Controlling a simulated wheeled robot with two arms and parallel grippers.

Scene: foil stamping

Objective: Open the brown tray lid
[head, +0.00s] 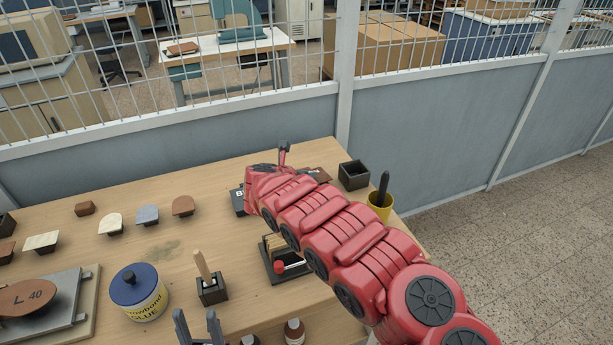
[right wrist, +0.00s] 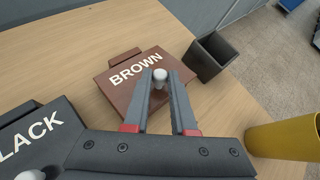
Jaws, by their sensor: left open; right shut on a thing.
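The brown tray lid (right wrist: 122,84), marked BROWN, shows in the right wrist view and looks flat and down. Its pale round knob (right wrist: 160,74) sits between the fingertips of my right gripper (right wrist: 161,80), which is shut on it. In the head view my red right arm hides this gripper and most of the brown tray (head: 320,174); only a bit of the tray shows at the back of the table. My left gripper (head: 198,327) is at the bottom edge of the head view, open and empty.
The black tray (right wrist: 38,140) stands left of the brown one. An empty dark box (head: 354,174) and a yellow cup (head: 381,208) stand to its right. A glue tin (head: 138,293) and stamp holder (head: 212,289) are nearer. A partition (head: 240,125) runs behind the table.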

